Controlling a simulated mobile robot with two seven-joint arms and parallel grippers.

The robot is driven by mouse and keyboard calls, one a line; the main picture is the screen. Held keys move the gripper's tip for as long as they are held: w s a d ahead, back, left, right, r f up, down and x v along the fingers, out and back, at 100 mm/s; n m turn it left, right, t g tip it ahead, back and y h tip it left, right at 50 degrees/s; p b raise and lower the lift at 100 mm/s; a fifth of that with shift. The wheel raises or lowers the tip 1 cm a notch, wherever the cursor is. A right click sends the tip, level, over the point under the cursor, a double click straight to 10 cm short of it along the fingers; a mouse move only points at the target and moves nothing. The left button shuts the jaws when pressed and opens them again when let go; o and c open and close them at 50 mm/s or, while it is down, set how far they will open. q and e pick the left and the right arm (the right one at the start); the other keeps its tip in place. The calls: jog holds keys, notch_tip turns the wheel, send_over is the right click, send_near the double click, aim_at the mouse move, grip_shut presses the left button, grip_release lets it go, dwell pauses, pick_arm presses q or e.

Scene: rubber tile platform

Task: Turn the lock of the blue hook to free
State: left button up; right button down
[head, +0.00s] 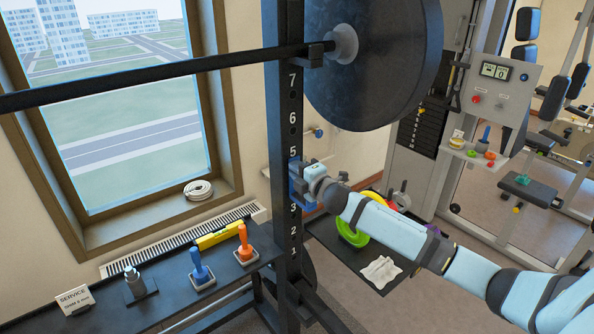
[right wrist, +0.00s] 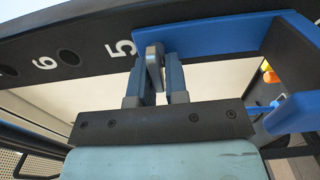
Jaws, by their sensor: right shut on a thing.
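The blue hook (head: 297,190) is on the black rack post between the numbers 5 and 3, largely hidden by my right gripper (head: 303,175). In the right wrist view the blue hook (right wrist: 222,36) runs along the post to the right of the number 5. A small grey lock lever (right wrist: 152,58) stands at its left end. The two fingers of my right gripper (right wrist: 160,78) are shut on this lever, one on each side. I cannot tell which setting the lock is in. My left gripper is not in view.
A black barbell (head: 165,75) with a large plate (head: 375,60) lies across the rack above my right gripper. A bench at lower left holds blue (head: 201,267) and orange (head: 244,243) pegs and a yellow level (head: 219,235). A black tray with a white cloth (head: 381,271) is below my right arm.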

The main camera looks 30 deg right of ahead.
jog(key=c, duration=1.2)
grip_release()
jog(key=shift+c, duration=0.2)
jog(key=s+d+b, duration=0.1)
jog(key=s+b, duration=0.1)
jog(key=s, duration=1.1)
jog(key=shift+s+b, duration=0.35)
jog(key=shift+s, duration=0.05)
jog(key=shift+f, duration=0.1)
